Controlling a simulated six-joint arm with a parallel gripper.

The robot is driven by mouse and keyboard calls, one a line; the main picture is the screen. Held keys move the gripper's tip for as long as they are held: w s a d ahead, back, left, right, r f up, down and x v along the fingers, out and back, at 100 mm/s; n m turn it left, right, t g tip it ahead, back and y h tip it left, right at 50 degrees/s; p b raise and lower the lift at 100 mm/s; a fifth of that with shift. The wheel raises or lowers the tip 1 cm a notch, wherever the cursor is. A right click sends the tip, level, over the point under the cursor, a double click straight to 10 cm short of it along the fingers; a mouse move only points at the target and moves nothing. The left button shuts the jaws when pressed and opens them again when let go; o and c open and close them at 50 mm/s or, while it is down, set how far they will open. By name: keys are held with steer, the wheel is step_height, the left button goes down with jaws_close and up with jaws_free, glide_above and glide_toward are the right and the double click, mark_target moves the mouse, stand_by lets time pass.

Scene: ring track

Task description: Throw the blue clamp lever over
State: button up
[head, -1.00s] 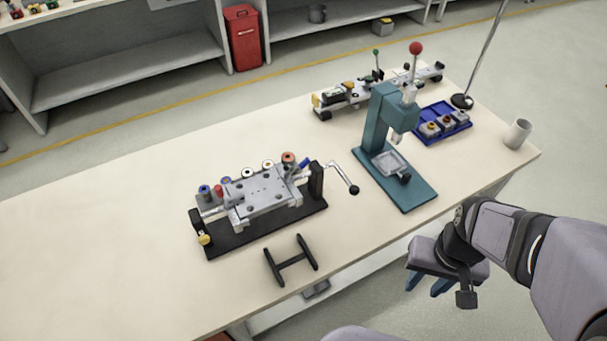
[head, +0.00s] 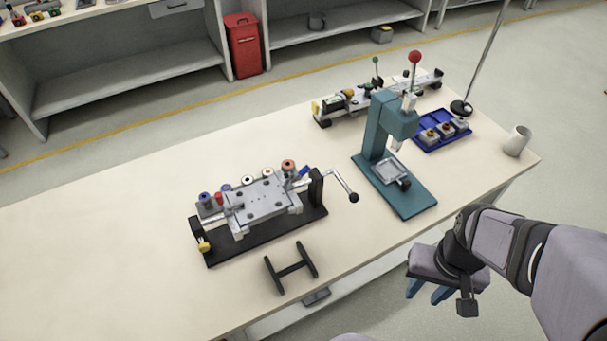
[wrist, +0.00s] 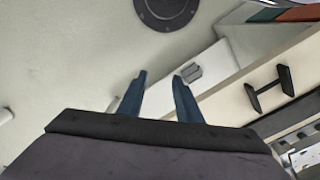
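A small blue lever (head: 304,171) shows at the right end of the clamping fixture (head: 262,200), beside the black end block. It is small and partly hidden by the fixture's parts, so its exact position is hard to tell. My gripper (head: 428,289) hangs off the near edge of the workbench, low and right of the fixture, well apart from the lever. In the wrist view my gripper's two blue fingers (wrist: 160,78) stand apart with nothing between them. The fixture's edge shows at the lower right of the wrist view (wrist: 305,155).
A black H-shaped stand (head: 291,268) lies in front of the fixture. A crank handle (head: 342,181) sticks out at its right. A teal press (head: 385,135), a blue tray (head: 441,142) and a grey cup (head: 517,140) stand farther right. The left of the bench (head: 100,235) is clear.

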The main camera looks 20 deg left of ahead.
steer(key=shift+c, duration=1.4)
steer(key=w+a+m+t+p, duration=0.1)
steer(key=w+a+t+p, duration=0.35)
steer(key=w, duration=0.85)
steer(key=w+a+r+m+t+y+p, duration=0.1)
steer(key=w+a+r+t+y, duration=0.15)
steer(key=w+a, duration=0.35)
steer(key=w+a+r+m+t+y, duration=0.1)
steer(key=w+a+r+t+y, duration=0.15)
steer(key=a, duration=0.55)
steer(key=t+y, duration=0.2)
steer(key=y, duration=0.4)
glide_toward(306, 173)
steer(key=r+x, duration=0.1)
steer(key=x, duration=0.2)
steer(key=shift+w+a+f+n+g+b, duration=0.25)
steer(key=shift+a+f+n+b, duration=0.05)
steer(key=shift+f+b, duration=0.05)
steer(key=shift+w, duration=0.1)
steer(key=shift+p+x, duration=1.3)
steer(key=shift+x, duration=2.25)
steer(key=shift+f, duration=0.1)
jaws_close()
